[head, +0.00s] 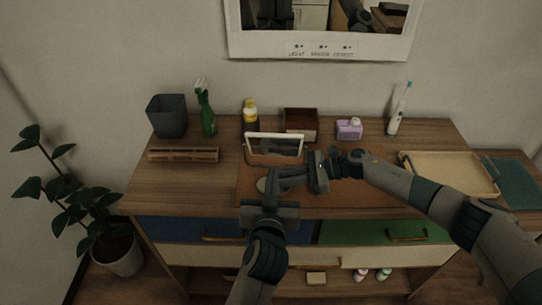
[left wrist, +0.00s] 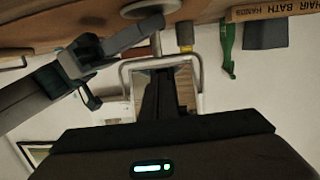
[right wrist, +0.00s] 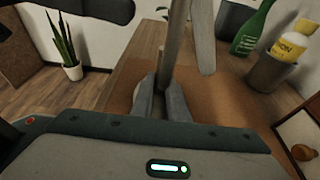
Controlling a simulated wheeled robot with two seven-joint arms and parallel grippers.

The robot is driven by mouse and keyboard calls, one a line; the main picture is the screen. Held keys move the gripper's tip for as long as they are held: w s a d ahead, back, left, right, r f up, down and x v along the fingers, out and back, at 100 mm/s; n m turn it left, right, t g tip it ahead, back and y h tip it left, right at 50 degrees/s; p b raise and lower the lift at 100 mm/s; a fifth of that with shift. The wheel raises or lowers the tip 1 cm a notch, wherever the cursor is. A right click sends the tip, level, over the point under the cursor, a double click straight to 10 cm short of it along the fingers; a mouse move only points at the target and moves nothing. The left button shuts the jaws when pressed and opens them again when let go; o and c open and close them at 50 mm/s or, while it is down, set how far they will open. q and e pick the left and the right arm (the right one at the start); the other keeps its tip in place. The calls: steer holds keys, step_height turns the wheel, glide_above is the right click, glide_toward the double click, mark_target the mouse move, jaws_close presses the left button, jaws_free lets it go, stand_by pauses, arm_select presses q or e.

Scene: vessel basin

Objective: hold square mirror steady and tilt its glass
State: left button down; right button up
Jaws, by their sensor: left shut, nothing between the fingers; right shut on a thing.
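The square mirror (head: 275,135) stands on the dresser, its pale frame upright behind my grippers. Its round base (left wrist: 150,8) shows in the left wrist view, where the mirror appears upside down. My right gripper (head: 282,174) is shut on the mirror's post (right wrist: 174,45), between base and frame. My left gripper (head: 270,184) is shut and empty. In the left wrist view its dark fingers (left wrist: 162,82) overlap the glass; I cannot tell whether they touch it. The lower part of the mirror is partly hidden in the head view.
A wooden block (head: 184,155) lies left, a tray (head: 452,172) right. A wall mirror (head: 320,47) hangs above.

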arm_select(q)
steer(key=shift+s, duration=0.5)
arm_select(e)
steer(key=o, duration=0.9)
steer(key=v, duration=1.2)
steer(key=shift+s, duration=0.1)
